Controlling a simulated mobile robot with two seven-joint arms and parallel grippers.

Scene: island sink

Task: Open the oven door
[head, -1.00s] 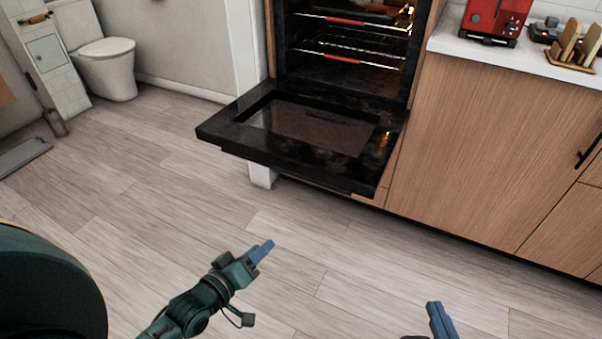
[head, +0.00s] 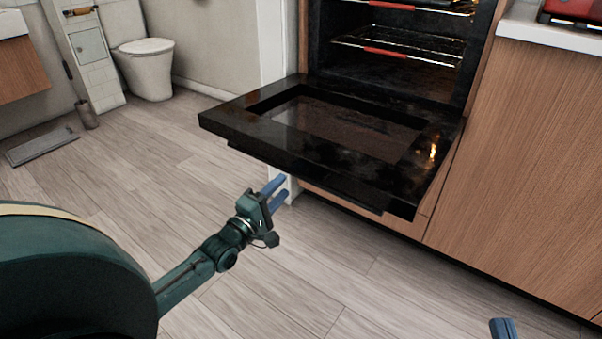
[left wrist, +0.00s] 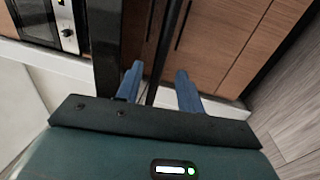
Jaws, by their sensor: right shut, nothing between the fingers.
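The black oven door (head: 330,137) is swung down and lies about level in front of the oven cavity (head: 385,55) in the head view. My left gripper (head: 280,187) is below and in front of the door's left part, apart from it in that view. Its two blue fingers stand apart in the left wrist view (left wrist: 160,72). A dark bar shows between them there, but I cannot tell whether it is near or far. My right gripper (head: 503,328) shows only as a blue tip at the bottom right edge, shut and away from the door.
Oven racks (head: 400,48) with red fronts are inside the cavity. Wooden cabinets (head: 525,165) stand right of the oven. A toilet (head: 147,65) is at the back left.

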